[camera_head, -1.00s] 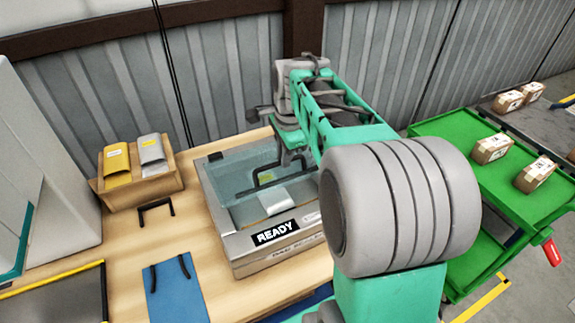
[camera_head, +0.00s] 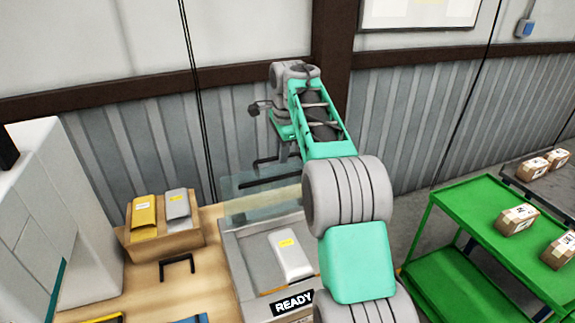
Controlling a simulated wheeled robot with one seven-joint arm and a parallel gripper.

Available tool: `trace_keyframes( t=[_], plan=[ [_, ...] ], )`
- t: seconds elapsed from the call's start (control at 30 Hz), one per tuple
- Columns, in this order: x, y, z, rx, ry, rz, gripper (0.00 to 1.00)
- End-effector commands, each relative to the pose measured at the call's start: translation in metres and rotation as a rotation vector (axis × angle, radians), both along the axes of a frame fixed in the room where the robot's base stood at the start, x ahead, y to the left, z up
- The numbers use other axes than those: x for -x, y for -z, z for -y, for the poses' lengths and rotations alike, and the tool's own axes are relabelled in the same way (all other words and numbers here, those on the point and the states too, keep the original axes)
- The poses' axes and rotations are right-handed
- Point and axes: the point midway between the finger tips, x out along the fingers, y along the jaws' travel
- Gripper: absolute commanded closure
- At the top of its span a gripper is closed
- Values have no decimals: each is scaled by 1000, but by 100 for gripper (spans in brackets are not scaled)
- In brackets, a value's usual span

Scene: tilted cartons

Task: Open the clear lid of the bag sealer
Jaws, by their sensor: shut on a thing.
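The bag sealer (camera_head: 237,254) is a grey box on the wooden table, with a READY sign on its front. Its clear lid (camera_head: 255,203) stands raised at the back, tilted up. The sealer's inside is open to view, with a white-and-grey packet (camera_head: 290,255) with a yellow label in it. My gripper (camera_head: 284,163) is at the top of the lid, shut on the lid's dark handle (camera_head: 262,183). The fingertips are small and partly hidden by my arm, which also covers the sealer's right side.
A cardboard box (camera_head: 160,247) with yellow and grey packets stands left of the sealer. A black handle-shaped piece (camera_head: 177,264) lies in front of it. A green cart (camera_head: 470,200) with cartons stands at right. The corrugated wall (camera_head: 420,130) is close behind the table.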

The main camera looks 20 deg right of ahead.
Motion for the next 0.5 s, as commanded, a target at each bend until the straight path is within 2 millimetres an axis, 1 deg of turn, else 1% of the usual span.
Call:
trace_keyframes(
  t=[0.03,0.23,0.5],
  plan=[
    [-3,8,-1,-3,-5,-13,100],
    [-11,7,-1,-3,-4,-16,100],
    [-12,8,-1,-4,-3,-19,100]
  ],
)
